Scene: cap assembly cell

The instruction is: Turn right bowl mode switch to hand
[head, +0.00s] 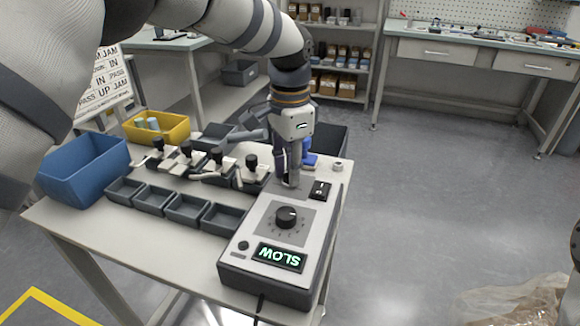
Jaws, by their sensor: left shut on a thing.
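A grey-white control box (311,243) stands at the right end of the table. It has a large black knob (287,216), a small black button (243,245) and a green display (279,257) reading SLOW, upside down from here. A black switch (320,190) sits near its far right corner. My left gripper (291,181) points down at the far end of the box, its fingers shut on a small switch there. The fingers hide most of this switch, so its setting and any label cannot be read. My right gripper is out of view.
Several grey bins (186,208) and a row of small black-topped fixtures (187,158) stand left of the box. A blue bin (84,172) and a yellow bin (172,135) are further left. A blue item (311,160) is close behind my gripper. Open floor lies to the right.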

